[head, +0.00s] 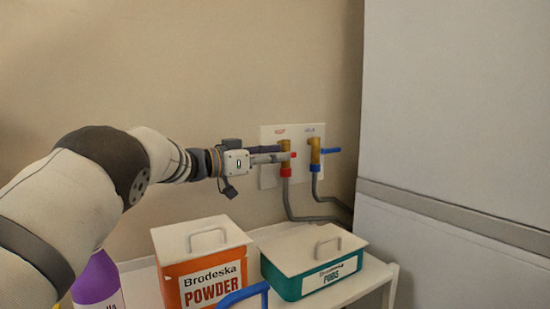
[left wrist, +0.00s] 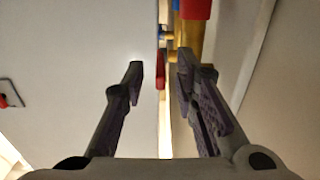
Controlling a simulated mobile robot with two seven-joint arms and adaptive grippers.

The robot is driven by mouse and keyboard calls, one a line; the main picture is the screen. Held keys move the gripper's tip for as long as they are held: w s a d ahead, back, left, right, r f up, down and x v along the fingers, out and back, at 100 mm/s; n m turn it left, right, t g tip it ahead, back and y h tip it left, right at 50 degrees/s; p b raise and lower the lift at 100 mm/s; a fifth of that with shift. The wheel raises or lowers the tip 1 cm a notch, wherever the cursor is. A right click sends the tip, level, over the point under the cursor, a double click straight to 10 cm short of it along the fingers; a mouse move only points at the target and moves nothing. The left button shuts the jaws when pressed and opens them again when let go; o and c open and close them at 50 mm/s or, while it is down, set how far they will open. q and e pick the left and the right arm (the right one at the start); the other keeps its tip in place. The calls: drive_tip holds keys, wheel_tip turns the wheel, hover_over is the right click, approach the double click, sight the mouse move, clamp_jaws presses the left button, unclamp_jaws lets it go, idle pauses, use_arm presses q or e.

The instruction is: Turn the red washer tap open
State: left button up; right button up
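The red washer tap has a brass body (head: 285,145), a red collar (head: 286,172) and a small red handle (head: 293,155), on a white wall plate. My left gripper (head: 278,154) reaches in from the left, its fingertips at this tap. In the left wrist view the fingers (left wrist: 160,75) stand apart, with the red handle (left wrist: 160,72) showing between them. The brass body (left wrist: 189,38) is beyond the right finger, partly hidden by it. I cannot tell whether either finger touches the tap. My right gripper is not in view.
A second brass tap with a blue handle (head: 331,150) is just right of the red one. Grey hoses (head: 315,190) hang below. A white cart (head: 384,278) below holds an orange powder box (head: 212,278), a teal pods box (head: 318,280) and a purple bottle (head: 97,285). A tall white cabinet (head: 460,110) stands at right.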

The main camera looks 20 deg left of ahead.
use_arm(q)
clamp_jaws()
drive_tip(key=shift+w+f+t+h+b, duration=0.1)
drive_tip(key=shift+f+t+h+b, duration=0.2)
drive_tip(key=shift+f+t+h, duration=0.55)
drive_tip(key=shift+t, duration=0.25)
drive_tip(key=shift+r, duration=0.2)
unclamp_jaws()
drive_tip(key=r+v, duration=0.3)
drive_tip(key=v, duration=1.1)
drive_tip(key=shift+v, duration=0.75)
